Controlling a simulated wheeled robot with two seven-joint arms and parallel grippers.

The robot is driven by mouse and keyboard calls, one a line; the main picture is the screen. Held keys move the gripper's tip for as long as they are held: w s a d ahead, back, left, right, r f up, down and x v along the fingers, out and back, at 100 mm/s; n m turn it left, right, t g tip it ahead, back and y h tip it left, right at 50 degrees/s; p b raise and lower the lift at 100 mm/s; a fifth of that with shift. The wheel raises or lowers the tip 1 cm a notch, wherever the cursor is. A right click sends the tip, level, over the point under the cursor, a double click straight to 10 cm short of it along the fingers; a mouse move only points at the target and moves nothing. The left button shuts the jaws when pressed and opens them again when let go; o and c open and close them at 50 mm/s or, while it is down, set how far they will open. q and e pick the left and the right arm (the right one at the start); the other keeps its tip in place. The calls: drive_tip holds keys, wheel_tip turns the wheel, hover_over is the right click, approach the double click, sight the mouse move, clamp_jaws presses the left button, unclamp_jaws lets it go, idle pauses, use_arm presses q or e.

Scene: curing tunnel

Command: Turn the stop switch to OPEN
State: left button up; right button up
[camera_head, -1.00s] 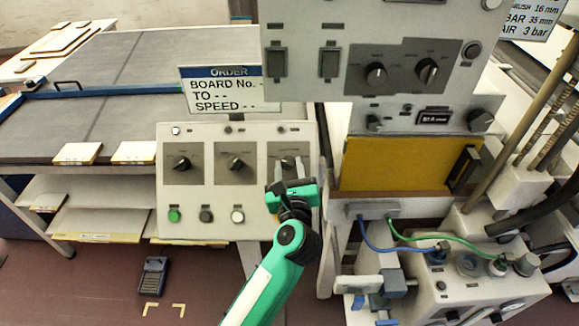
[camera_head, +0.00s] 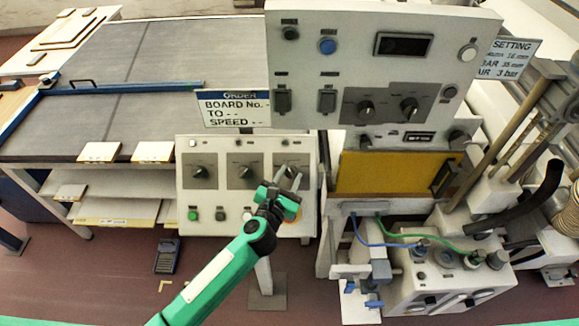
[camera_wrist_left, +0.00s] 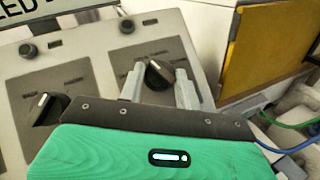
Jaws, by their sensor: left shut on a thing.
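A sloping white panel (camera_head: 186,222) carries three dark rotary switches in a row. The right-hand rotary switch (camera_wrist_left: 155,76) is a black knob with a pale pointer mark on a grey plate. My left gripper (camera_head: 289,176) is at this switch; its green body covers part of the panel in the head view. In the left wrist view its two grey fingers (camera_wrist_left: 160,72) are either side of the knob, shut on it. The plate lettering is too small to read, so I cannot tell the marked positions. My right gripper is not in view.
A larger upright panel (camera_head: 300,62) with knobs and a dark display stands behind, to the right. An order sign (camera_head: 234,108) stands above the lower panel. A yellow plate (camera_head: 385,173) and a white box (camera_head: 440,285) with blue and green cables are at right.

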use_arm(q)
drive_tip(key=shift+a+r+m+g+h+p, duration=0.1)
drive_tip(key=shift+m+g+h+p, duration=0.45)
drive_tip(key=shift+m+p, duration=0.35)
drive_tip(key=o, duration=1)
drive_tip(key=shift+c, duration=0.2)
drive_tip(key=shift+s, duration=0.1)
drive_tip(key=b+v, duration=0.3)
drive_tip(key=v, duration=1)
drive_tip(key=shift+s+a+b, duration=0.25)
drive_tip(key=shift+b, duration=0.15)
